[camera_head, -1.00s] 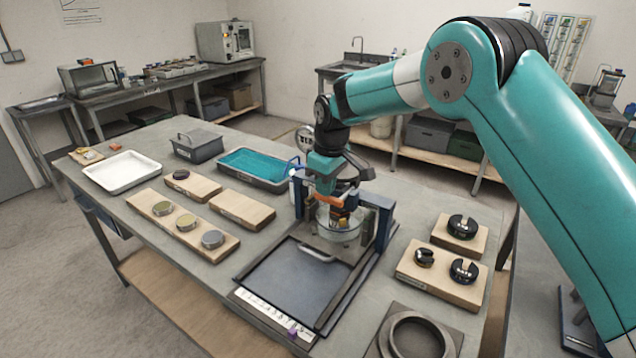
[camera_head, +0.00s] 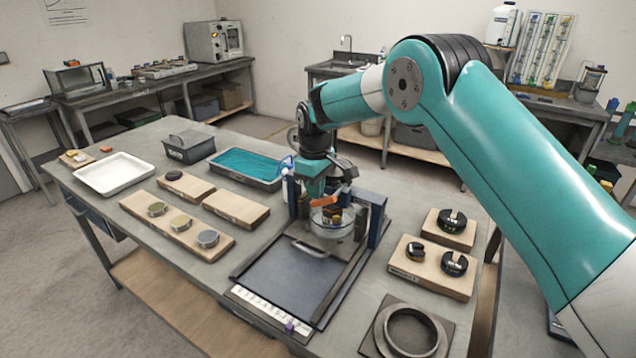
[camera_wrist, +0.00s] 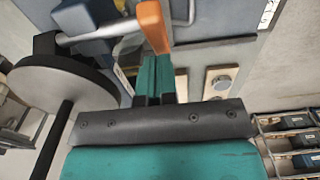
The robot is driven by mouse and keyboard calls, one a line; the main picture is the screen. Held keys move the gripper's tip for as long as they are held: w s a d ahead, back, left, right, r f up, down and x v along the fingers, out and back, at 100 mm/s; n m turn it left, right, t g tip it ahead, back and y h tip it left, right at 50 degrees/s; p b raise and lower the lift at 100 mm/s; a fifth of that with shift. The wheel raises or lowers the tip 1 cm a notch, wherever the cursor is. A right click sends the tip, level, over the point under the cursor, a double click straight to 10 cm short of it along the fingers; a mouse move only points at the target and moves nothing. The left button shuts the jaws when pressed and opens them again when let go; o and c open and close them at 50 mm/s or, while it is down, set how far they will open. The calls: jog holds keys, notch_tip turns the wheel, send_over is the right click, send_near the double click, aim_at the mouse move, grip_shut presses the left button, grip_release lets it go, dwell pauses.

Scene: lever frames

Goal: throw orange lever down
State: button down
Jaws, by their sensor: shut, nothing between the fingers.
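The orange lever (camera_head: 347,200) is on the dark blue frame (camera_head: 376,212) at the middle of the table. In the wrist view the orange lever (camera_wrist: 153,27) stands at the top of the picture, just beyond my fingertips. My gripper (camera_head: 314,196) hangs from above at the frame, beside the lever. In the wrist view the teal fingers of my gripper (camera_wrist: 156,58) are together with nothing between them. The fingertips look very near the lever's end or touching it; I cannot tell which. The lever's pivot is partly hidden.
A glass dish (camera_head: 333,222) sits inside the frame, behind a dark flat tray (camera_head: 290,275). Wooden blocks with black slotted weights (camera_head: 454,263) stand to the right. A teal-filled tray (camera_head: 240,166) and wooden blocks with discs (camera_head: 178,226) stand to the left.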

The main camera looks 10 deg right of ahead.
jog(key=shift+a+f+b, duration=0.1)
jog(key=shift+f+b, duration=0.2)
jog(key=shift+f, duration=0.35)
jog(key=shift+w+f, duration=0.1)
jog(key=shift+f, duration=0.05)
dwell(0.4)
notch_tip(320, 180, up, 17)
jog(key=b, duration=0.2)
jog(key=shift+r, duration=0.2)
dwell(0.3)
